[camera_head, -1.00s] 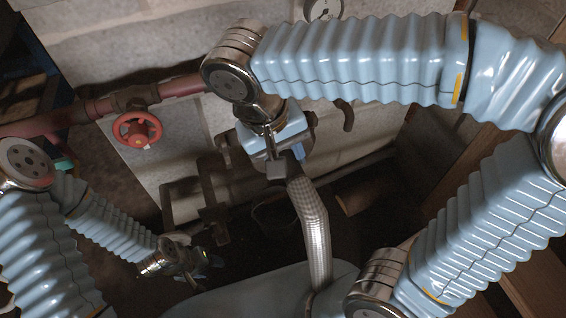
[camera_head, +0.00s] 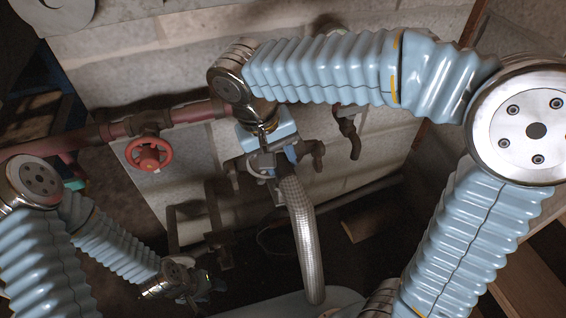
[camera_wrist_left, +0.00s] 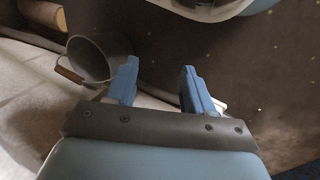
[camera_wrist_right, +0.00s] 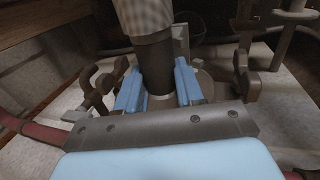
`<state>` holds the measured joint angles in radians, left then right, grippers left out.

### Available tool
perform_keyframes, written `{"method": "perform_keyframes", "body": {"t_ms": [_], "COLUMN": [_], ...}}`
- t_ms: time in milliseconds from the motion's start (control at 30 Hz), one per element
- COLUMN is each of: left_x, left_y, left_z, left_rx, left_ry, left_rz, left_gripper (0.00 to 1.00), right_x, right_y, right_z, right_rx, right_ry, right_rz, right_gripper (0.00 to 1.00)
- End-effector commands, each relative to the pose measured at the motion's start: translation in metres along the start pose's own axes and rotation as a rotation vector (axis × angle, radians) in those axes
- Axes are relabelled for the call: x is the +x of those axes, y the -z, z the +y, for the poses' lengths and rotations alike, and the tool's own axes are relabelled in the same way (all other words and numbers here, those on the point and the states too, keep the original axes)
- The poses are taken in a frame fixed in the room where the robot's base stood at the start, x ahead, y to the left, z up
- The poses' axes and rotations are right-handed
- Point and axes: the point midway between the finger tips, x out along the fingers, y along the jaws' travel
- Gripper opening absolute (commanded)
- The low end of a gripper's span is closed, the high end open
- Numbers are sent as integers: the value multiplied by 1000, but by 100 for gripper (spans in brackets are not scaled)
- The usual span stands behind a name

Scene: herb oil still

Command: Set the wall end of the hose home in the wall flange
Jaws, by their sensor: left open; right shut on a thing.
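The braided silver hose (camera_head: 302,235) rises from the pale blue vessel to my right gripper (camera_head: 270,160) at the wall. My right gripper is shut on the hose's wall end. In the right wrist view, the dark sleeve (camera_wrist_right: 155,65) of that end stands between the blue fingers (camera_wrist_right: 158,88). A rounded grey rim (camera_wrist_right: 206,84) beside the fingers looks like the wall flange; the fingers and sleeve hide most of it. I cannot tell how deep the end sits. My left gripper (camera_head: 195,288) is low at the left; its fingers (camera_wrist_left: 160,78) are open and empty.
Brown taps (camera_wrist_right: 100,85) flank the right fingers closely. A red valve wheel (camera_head: 149,154) sits on the red pipe (camera_head: 180,112) to the left. The pale blue vessel (camera_head: 275,308) is at the bottom. A metal bucket (camera_wrist_left: 98,58) stands near my left gripper.

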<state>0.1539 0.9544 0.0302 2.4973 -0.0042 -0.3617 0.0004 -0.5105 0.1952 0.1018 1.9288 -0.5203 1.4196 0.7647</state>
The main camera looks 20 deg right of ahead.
Motion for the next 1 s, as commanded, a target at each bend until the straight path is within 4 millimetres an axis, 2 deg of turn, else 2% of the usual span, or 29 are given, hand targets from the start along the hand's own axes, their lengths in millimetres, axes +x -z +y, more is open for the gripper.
{"method": "perform_keyframes", "body": {"t_ms": [100,367,700,1000], "left_x": [-3,17,22,24], "left_y": [0,0,0,0], "left_z": [1,-7,-10,-10], "left_rx": [0,-2,-3,-3], "left_ry": [0,1,2,3], "left_rz": [0,1,2,3], "left_gripper": [52,52,52,52], "right_x": [-1,23,39,44], "right_y": [10,11,20,20], "right_z": [0,-6,-10,-10], "right_rx": [1,0,-1,1], "right_ry": [0,1,-1,-2], "right_rz": [3,3,-4,-7], "right_gripper": [0,0,0,0]}}
